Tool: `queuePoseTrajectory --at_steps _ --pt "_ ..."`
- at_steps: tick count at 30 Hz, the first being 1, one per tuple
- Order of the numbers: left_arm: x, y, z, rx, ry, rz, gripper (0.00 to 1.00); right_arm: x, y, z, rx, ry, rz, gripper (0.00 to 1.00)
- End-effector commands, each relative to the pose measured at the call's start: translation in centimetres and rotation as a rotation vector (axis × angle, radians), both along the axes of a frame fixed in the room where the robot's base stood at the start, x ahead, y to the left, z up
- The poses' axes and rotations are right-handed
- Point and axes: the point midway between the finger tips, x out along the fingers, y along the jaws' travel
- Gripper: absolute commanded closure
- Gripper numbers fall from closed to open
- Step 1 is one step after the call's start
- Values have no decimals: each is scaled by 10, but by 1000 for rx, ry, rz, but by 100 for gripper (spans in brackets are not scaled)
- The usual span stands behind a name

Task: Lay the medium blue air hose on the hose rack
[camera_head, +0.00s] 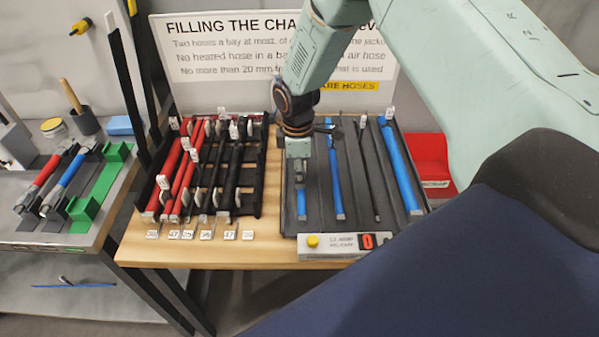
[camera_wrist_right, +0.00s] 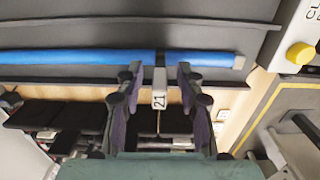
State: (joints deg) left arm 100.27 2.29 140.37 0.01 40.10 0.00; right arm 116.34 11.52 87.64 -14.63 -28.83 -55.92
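Several hoses lie in separate lanes of a dark grey tray (camera_head: 352,205), three of them blue. A blue hose (camera_head: 301,203) is in the leftmost lane, another blue hose (camera_head: 335,180) is beside it, and a thicker blue hose (camera_head: 401,168) is at the right. My right gripper (camera_head: 300,182) points down over the leftmost blue hose and hides part of it. In the right wrist view my right gripper (camera_wrist_right: 158,80) is open, its fingers either side of a white tag marked 21 (camera_wrist_right: 159,90) at a blue hose (camera_wrist_right: 90,62). A black hose rack (camera_head: 256,180) with red and black hoses stands left of the tray.
A control box (camera_head: 340,246) with a yellow button is at the tray's front edge. A red bin (camera_head: 430,155) is at the right. A side bench (camera_head: 60,238) at the left holds green holders (camera_head: 85,217). A sign (camera_head: 225,48) stands behind.

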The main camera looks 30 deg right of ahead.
Motion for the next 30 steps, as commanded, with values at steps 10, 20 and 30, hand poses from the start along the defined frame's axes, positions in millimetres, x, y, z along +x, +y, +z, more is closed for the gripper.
queuePoseTrajectory --at_steps 10,20,30 --pt "0 0 0 0 0 0 55 2 2 68 -1 -7 0 63" --pt "0 0 0 0 0 0 55 1 4 111 -1 -4 0 63" --pt "0 0 0 0 0 0 55 1 4 114 -1 -2 0 63"
